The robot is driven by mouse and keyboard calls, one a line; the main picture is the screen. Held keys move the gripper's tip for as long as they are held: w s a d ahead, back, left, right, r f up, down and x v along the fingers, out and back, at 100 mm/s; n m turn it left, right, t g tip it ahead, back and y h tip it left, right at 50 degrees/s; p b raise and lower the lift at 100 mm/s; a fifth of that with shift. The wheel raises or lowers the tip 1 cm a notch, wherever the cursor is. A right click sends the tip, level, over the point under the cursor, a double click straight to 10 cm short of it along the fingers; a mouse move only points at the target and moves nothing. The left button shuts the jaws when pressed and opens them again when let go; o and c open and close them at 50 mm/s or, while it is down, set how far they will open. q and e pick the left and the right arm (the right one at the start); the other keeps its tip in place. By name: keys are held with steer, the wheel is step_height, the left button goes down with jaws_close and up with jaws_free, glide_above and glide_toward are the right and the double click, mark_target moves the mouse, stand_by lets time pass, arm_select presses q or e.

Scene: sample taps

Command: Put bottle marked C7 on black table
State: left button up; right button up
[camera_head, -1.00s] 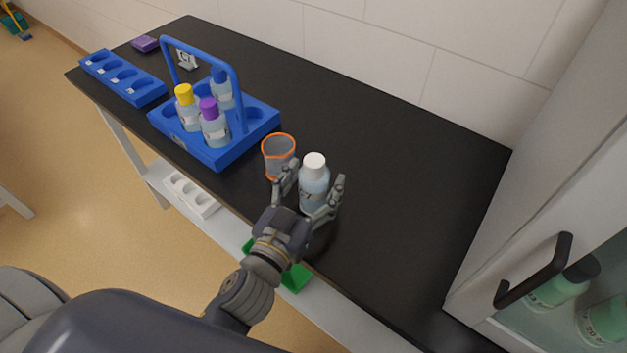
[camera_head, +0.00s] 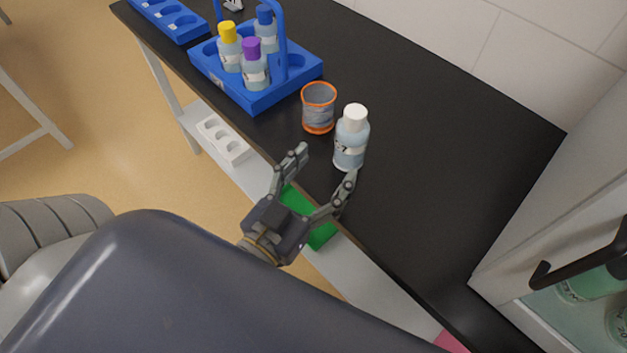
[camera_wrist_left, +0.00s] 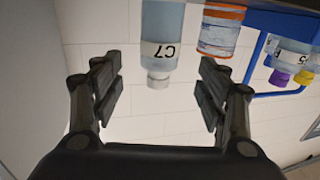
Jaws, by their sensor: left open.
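The bottle marked C7 (camera_head: 351,143) has a white cap and pale blue liquid. It stands upright on the black table (camera_head: 430,150), near the front edge. My left gripper (camera_head: 326,163) is open and empty, drawn back from the bottle toward the table's front edge. In the left wrist view the bottle (camera_wrist_left: 161,45) appears upside down with its C7 label readable, beyond the open fingers (camera_wrist_left: 160,85) and apart from them. My right gripper is not in view.
An orange-rimmed beaker (camera_head: 318,110) stands just left of the bottle. A blue carrier (camera_head: 262,97) with yellow-, purple- and blue-capped bottles is farther left, beside a blue rack (camera_head: 172,20). A cabinet with a black handle (camera_head: 580,262) is at right. The table behind the bottle is clear.

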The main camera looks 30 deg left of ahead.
arm_select(q)
steer(key=shift+s+a, duration=0.15)
steer(key=shift+s, duration=0.95)
